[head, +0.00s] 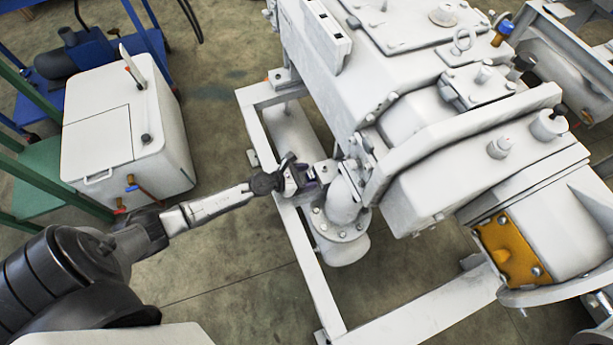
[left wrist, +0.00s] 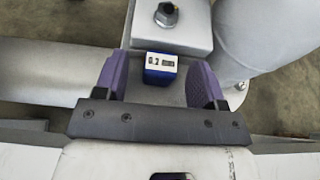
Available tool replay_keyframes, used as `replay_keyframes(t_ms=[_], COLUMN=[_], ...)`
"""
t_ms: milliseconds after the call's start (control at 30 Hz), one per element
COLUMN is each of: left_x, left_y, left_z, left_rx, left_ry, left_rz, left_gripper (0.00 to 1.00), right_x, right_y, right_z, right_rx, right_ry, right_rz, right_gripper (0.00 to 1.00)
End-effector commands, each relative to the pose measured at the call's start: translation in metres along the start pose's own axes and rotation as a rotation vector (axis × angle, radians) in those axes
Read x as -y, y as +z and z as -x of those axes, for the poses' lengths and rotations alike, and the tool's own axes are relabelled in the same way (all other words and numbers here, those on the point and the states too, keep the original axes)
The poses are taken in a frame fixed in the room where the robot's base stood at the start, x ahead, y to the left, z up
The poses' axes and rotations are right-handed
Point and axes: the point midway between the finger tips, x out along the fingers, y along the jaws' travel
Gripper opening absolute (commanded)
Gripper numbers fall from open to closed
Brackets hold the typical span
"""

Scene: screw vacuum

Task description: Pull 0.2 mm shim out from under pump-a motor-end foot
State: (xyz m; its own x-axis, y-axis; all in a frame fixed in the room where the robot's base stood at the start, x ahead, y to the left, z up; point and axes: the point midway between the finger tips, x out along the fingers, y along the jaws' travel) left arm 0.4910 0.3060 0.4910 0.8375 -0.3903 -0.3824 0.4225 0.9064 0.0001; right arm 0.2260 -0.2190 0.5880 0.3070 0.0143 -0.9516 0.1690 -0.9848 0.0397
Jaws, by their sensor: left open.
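The shim's blue tab (left wrist: 160,68) with a white label reading 0.2 sticks out from the edge of the grey motor-end foot (left wrist: 190,28) in the left wrist view. A hex bolt (left wrist: 167,14) stands on that foot. My left gripper (left wrist: 158,80) is open, with one purple finger on each side of the tab and a visible gap on both sides. In the head view my left gripper (head: 298,180) is at the frame rail beside the white pump (head: 345,85); the tab cannot be made out there. My right gripper is not in view.
A round flanged pipe elbow (head: 343,205) stands close to the right of my left gripper. The white base frame (head: 315,270) runs below it. A white box-shaped unit (head: 125,130) stands on the floor at the left. Open floor (head: 235,265) lies between.

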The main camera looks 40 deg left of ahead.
Motion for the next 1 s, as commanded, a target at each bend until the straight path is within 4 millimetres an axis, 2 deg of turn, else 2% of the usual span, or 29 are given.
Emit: replay_keyframes(t_ms=[300,867,1000], left_x=[0.0001,0.0000,-0.0001], left_y=[-0.0001,-0.0001,-0.0006], left_z=[-0.0011,-0.0010,0.0000], left_rx=[0.000,0.000,0.000], left_ry=[0.000,0.000,0.000], left_rz=[0.000,0.000,0.000], left_gripper=[0.64,0.10,0.10], right_x=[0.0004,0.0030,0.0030], right_y=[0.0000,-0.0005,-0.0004], right_z=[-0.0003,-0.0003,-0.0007], right_rx=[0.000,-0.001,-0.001], right_ry=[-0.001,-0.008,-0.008], right_rz=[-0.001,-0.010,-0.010], right_gripper=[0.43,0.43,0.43])
